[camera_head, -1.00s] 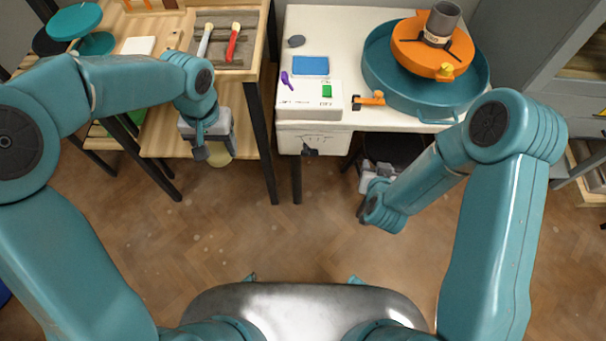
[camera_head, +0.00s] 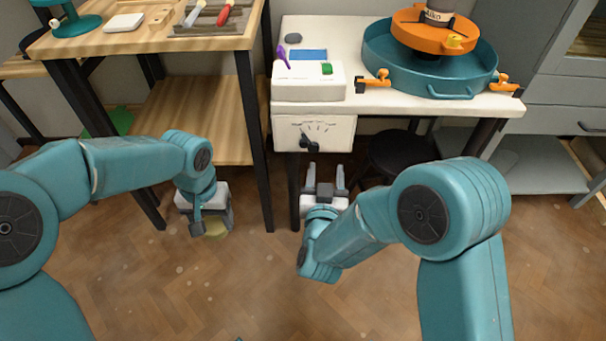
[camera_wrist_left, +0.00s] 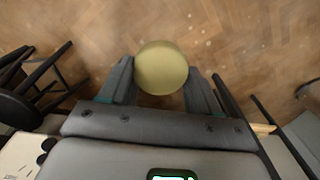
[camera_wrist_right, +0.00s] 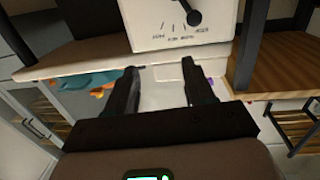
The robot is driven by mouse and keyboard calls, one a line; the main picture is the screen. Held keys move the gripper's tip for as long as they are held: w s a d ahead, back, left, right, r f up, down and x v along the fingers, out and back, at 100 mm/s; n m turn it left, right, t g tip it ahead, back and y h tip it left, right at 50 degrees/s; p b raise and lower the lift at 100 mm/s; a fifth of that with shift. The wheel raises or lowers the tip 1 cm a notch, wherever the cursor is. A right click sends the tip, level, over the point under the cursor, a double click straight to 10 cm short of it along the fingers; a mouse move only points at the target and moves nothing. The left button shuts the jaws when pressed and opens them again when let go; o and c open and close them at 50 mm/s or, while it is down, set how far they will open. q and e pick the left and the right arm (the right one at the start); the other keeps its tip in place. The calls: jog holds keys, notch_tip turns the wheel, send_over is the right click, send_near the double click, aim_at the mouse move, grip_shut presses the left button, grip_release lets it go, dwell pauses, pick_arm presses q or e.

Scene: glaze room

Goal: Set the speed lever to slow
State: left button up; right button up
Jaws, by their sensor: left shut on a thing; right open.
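The speed lever (camera_head: 308,143) is a dark handle on a white dial panel (camera_head: 341,133) on the front of the wheel's table. It also shows upside down in the right wrist view (camera_wrist_right: 194,18). Printed marks run in an arc above it in the head view; I cannot read which one it points at. My right gripper (camera_head: 325,170) is open and empty, below and in front of the panel, fingers toward it and apart from the lever. My left gripper (camera_head: 214,226) is shut on a pale yellow round object (camera_wrist_left: 161,68), low by the wooden shelf.
Above the panel stands a white box (camera_head: 308,84) with a purple lever (camera_head: 283,58) and a green switch (camera_head: 327,68). A teal basin (camera_head: 405,77) with an orange wheel head is to the right. A dark stool (camera_head: 400,155) stands under the table; a wooden workbench (camera_head: 110,42) is left.

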aim_at(304, 145)
pick_arm(q)
notch_tip(304, 145, down, 5)
jog(key=b, duration=0.3)
jog(key=shift+f+b, duration=0.2)
jog(key=shift+b, duration=0.1)
pick_arm(e)
jog(key=a+f+n+y, duration=0.1)
jog(key=a+f+y, duration=0.15)
jog(key=a, duration=0.25)
pick_arm(q)
notch_tip(304, 145, down, 2)
jog(key=shift+w+f+b, duration=0.1)
jog(key=shift+f+b, duration=0.05)
jog(key=shift+b, duration=1.05)
pick_arm(e)
jog(key=shift+h, duration=0.35)
jog(key=w, duration=1.1)
jog(key=shift+d+f, duration=0.1)
jog(key=shift+f, duration=0.2)
jog(key=shift+s, duration=0.1)
